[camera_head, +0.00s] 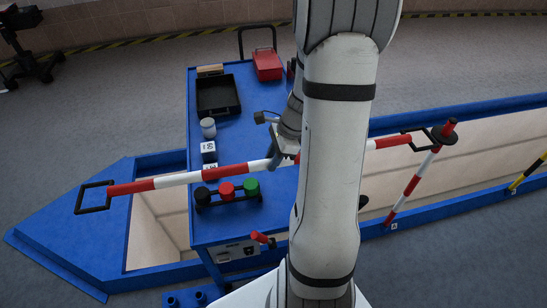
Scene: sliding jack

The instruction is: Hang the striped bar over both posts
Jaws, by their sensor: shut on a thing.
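The red-and-white striped bar (167,181) runs across the view, rising slightly to the right. A dark square loop (94,197) is at its left end, free over the blue frame. Another loop (416,139) is at its right end, beside or overlapping the dark collar of a red-and-white post (410,190); I cannot tell whether it is around it. The post leans in view and has a red top. My gripper (275,160) is shut on the bar near its middle, partly hidden by my arm. A second post is not clearly identifiable; a short red piece (260,237) shows near my arm.
A blue cart (232,140) under the bar carries a black tray (218,95), a red box (267,64), a grey jar (208,128) and red, green and black round parts (227,191). A blue-edged pit (157,220) lies around it. A yellow-and-black bar (528,173) is at right.

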